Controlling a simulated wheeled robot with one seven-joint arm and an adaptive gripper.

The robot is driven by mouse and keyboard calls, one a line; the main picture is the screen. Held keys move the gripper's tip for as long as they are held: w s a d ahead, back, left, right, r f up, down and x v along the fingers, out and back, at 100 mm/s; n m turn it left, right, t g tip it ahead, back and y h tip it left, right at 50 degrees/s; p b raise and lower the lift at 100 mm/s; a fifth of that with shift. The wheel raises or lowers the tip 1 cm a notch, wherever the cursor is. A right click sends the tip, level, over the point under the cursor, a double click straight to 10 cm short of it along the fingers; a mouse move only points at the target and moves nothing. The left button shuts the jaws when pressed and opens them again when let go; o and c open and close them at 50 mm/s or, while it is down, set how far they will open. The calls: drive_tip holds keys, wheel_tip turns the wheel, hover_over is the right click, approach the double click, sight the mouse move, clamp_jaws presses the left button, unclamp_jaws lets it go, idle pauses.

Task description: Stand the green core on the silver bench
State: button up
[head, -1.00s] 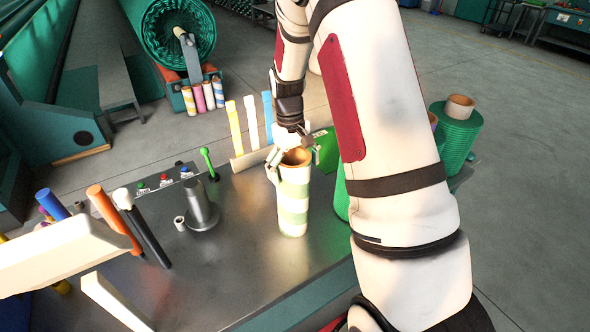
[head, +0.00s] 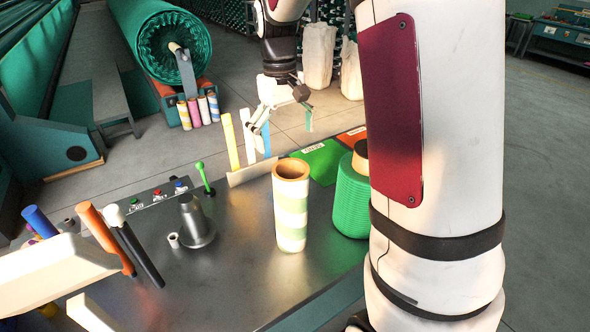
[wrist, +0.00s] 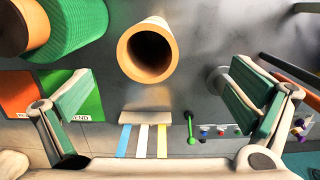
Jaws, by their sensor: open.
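The green core (head: 291,215) is a cream tube with pale green bands and a brown open top. It stands upright on the silver bench (head: 235,262), right of the grey metal spindle. In the wrist view the core (wrist: 152,24) is seen from above, its open mouth facing the camera. My gripper (head: 284,122) is open and empty. It hangs above and beyond the core, over the far edge of the bench, and is apart from it. In the wrist view both fingers of my gripper (wrist: 163,98) are spread wide with nothing between them.
A green mesh roll (head: 351,200) stands right of the core. A grey spindle (head: 195,222), a green-knobbed lever (head: 203,178) and a button panel (head: 158,200) are to the left. Yellow, white and blue strips (head: 248,140) stand at the far edge. Bare bench lies in front.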

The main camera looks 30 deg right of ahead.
drive_tip(key=s+a+r+t, duration=0.3)
drive_tip(key=s+a+r, duration=0.4)
drive_tip(key=s+r, duration=0.3)
drive_tip(key=s+a+f+t, duration=0.1)
drive_tip(key=s+a+t, duration=0.2)
drive_tip(key=s, duration=0.9)
drive_tip(key=shift+s+a+f, duration=0.15)
drive_tip(key=shift+a+f, duration=0.05)
drive_tip(key=shift+a, duration=0.6)
